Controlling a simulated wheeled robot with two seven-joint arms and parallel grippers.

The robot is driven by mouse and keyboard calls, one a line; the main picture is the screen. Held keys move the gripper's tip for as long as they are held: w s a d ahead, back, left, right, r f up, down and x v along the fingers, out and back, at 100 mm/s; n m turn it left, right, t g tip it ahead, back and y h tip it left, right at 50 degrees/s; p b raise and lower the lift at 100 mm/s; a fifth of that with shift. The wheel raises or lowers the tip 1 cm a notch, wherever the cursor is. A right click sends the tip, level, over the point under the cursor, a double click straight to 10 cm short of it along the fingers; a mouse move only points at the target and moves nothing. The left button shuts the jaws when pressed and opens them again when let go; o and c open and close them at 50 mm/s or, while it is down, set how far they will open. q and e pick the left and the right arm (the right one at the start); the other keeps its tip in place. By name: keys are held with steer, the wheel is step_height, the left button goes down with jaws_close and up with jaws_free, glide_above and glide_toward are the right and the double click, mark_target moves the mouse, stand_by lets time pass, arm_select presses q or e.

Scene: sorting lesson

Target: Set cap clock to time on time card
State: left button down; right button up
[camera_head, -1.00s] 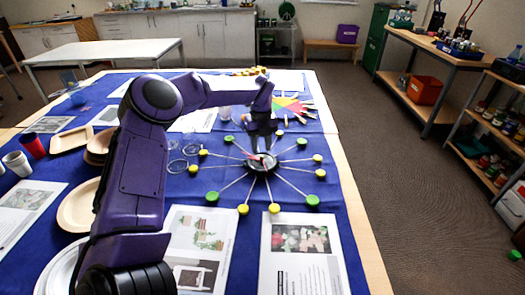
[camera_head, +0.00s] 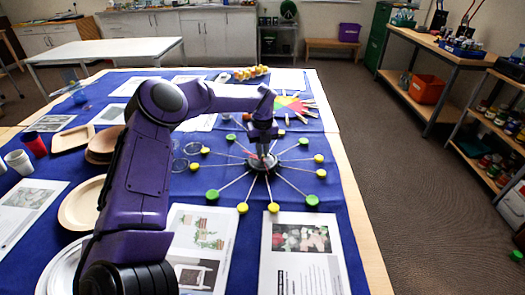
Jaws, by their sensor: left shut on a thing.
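The cap clock (camera_head: 262,164) lies on the blue cloth, a dark round hub with pale spokes ending in yellow and green caps. A red hand (camera_head: 243,149) points up and left from the hub. My left gripper (camera_head: 262,153) points down over the hub and is shut on a small part there, seemingly a clock hand, mostly hidden by the fingers. I cannot pick out the time card for certain among the printed sheets. My right gripper is not in view.
Printed sheets (camera_head: 300,258) lie in front of the clock. Paper plates (camera_head: 80,205), cups (camera_head: 18,162) and clear glasses stand to the left. A coloured fan chart (camera_head: 290,104) and yellow items (camera_head: 250,73) lie behind. The table's right edge is near the clock.

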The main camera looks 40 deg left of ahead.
arm_select(q)
steer(key=shift+m+p, duration=0.35)
steer(key=shift+m, duration=1.35)
steer(key=c, duration=1.1)
jaws_free()
steer(key=shift+c, duration=0.2)
step_height(320, 180, up, 11)
steer(key=shift+f, duration=0.15)
